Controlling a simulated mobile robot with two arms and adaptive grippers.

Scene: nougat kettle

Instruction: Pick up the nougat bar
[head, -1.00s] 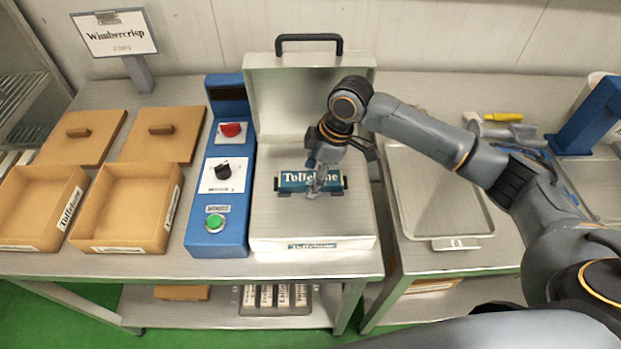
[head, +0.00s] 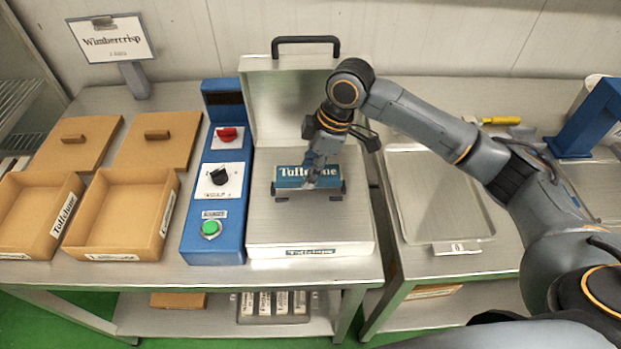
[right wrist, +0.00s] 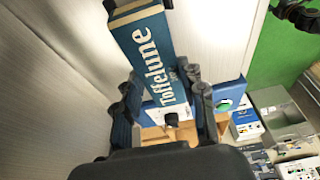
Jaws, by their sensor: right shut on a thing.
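The nougat bar (head: 294,177) is a blue block with white "Toffelune" lettering and tan edges. It shows in the head view in front of the steel machine's upright lid. My right gripper (head: 311,178) is shut on it, with fingers on the bar's middle and right part. In the right wrist view the bar (right wrist: 150,62) sticks out from between the two fingers of my right gripper (right wrist: 165,105). The gripper covers part of the bar. Whether the bar touches the machine's plate is hard to tell. My left gripper is not in view.
The machine's steel plate (head: 310,232) has a raised lid (head: 297,105) behind it. A blue control box (head: 212,235) with a green button stands at left. Open brown boxes (head: 118,232) lie farther left. A steel tray (head: 440,195) lies at right, and a sign (head: 112,38) stands at back left.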

